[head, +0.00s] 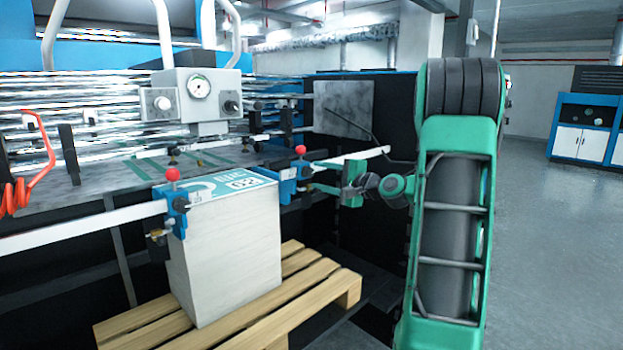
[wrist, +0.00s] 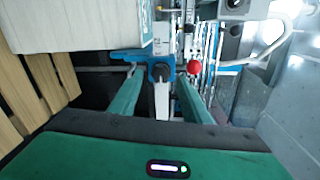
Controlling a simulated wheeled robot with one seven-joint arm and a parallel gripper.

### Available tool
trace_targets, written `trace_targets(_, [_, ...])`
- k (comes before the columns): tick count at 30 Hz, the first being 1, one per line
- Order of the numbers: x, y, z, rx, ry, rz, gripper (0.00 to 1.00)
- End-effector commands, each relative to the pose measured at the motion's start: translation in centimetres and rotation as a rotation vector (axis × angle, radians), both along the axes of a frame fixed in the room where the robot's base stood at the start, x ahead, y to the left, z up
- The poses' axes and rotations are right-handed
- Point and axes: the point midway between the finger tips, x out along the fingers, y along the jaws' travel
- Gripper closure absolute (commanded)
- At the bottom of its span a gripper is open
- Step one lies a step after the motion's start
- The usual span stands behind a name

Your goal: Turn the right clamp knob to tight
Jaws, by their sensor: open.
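The right clamp (head: 287,187) is a blue block on a white bar, with a red ball (head: 300,150) on top. In the wrist view the blue clamp (wrist: 138,55) carries a dark round knob (wrist: 160,72), which appears between my fingertips. My gripper (head: 317,177) has green fingers and comes at the clamp from the right in the head view. In the wrist view my gripper (wrist: 158,82) is open, with a gap around the knob; I cannot tell whether a finger touches it. The knob's setting is not readable.
A white paper stack (head: 225,255) stands on a wooden pallet (head: 345,285) left of my gripper. The left clamp (head: 176,208) also has a red ball. A grey gauge box (head: 190,95) stands behind. Open floor (head: 555,220) lies at the right.

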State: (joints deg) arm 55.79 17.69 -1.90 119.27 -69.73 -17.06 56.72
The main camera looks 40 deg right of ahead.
Motion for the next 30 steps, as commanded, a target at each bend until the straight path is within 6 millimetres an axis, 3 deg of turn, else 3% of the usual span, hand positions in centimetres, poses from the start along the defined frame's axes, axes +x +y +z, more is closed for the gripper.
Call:
trace_targets(6, [-4.1, -0.5, 0.2, 0.002, 0.001, -0.003, 0.57])
trace_targets(12, [-6.4, -0.7, 0.3, 0.002, 0.002, -0.001, 0.57])
trace_targets(30, [-6.9, -0.8, 0.3, 0.001, 0.002, -0.001, 0.57])
